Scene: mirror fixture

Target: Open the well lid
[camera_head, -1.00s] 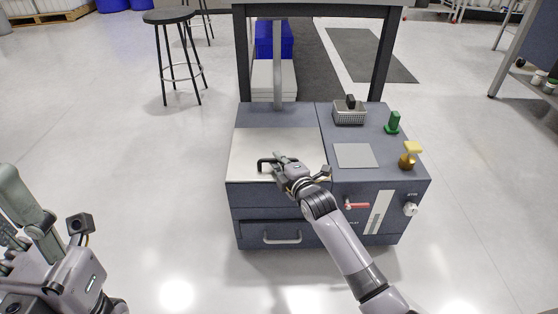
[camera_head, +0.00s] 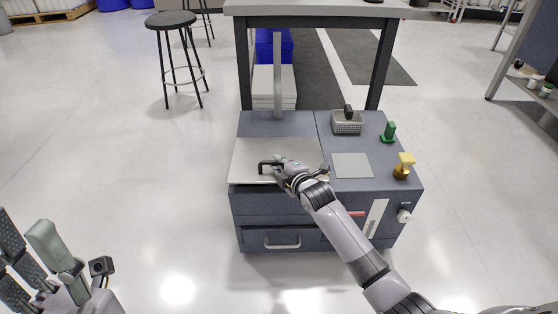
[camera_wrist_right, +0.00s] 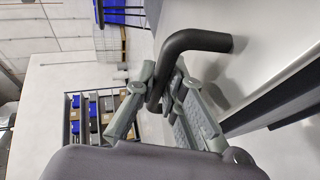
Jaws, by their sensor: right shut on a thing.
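The well lid (camera_head: 262,155) is a pale flat plate on the left of the dark grey-blue fixture. A dark gap shows under its front edge, so it looks slightly raised and tilted. Its black bar handle (camera_head: 264,164) stands near the front edge. My right gripper (camera_head: 281,166) is shut on the handle; in the right wrist view its fingers (camera_wrist_right: 165,88) close around the black bar (camera_wrist_right: 195,40). The inside of the well is hidden. My left gripper (camera_head: 24,226) hangs at the lower left, open and empty, away from the fixture.
A drawer (camera_head: 283,240) is in front. A grey-topped table (camera_head: 315,10) stands behind.

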